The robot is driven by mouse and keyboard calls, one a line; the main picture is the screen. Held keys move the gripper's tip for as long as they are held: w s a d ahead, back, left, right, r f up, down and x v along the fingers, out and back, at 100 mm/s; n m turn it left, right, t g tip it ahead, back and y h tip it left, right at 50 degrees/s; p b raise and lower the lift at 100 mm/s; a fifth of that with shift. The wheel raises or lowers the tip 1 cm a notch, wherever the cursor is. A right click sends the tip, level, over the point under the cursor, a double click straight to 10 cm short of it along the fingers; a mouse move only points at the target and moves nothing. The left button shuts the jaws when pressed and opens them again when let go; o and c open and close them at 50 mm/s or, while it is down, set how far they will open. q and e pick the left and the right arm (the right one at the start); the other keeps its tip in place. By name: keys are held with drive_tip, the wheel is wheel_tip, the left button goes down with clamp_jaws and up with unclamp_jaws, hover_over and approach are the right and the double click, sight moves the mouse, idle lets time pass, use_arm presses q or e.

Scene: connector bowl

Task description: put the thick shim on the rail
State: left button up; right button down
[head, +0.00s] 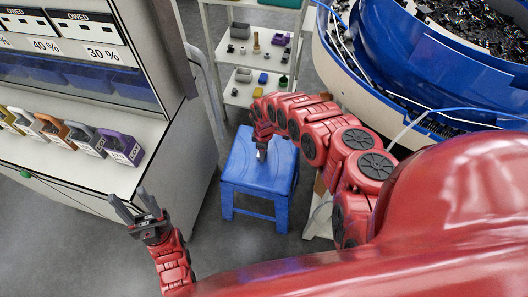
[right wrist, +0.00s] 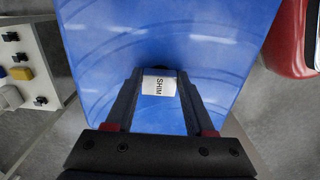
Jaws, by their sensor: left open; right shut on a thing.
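My right gripper (head: 262,153) is over the blue stool in the head view. In the right wrist view its fingers (right wrist: 159,76) are shut on a shim (right wrist: 159,84), a small block with a white face marked "SHIM". The frames do not show clearly whether the shim is touching the stool top, or whether it is the thick one. In the head view the shim is a small pale grey bit at the fingertips. My left gripper (head: 137,212) is open and empty, low in front of the white bench. I cannot make out the rail for certain.
The blue stool (head: 240,180) stands mid-floor. Behind it is a shelf rack (head: 235,75) with several small parts. A bench (head: 60,165) at left carries several coloured blocks (head: 118,147) below percentage signs. A large blue bowl (head: 430,60) of dark parts fills the upper right.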

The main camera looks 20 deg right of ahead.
drive_tip(key=shift+f, duration=0.1)
drive_tip(key=shift+f, duration=0.15)
drive_tip(key=shift+c, duration=1.5)
unclamp_jaws()
drive_tip(key=shift+o, duration=0.2)
drive_tip(key=shift+r, duration=0.2)
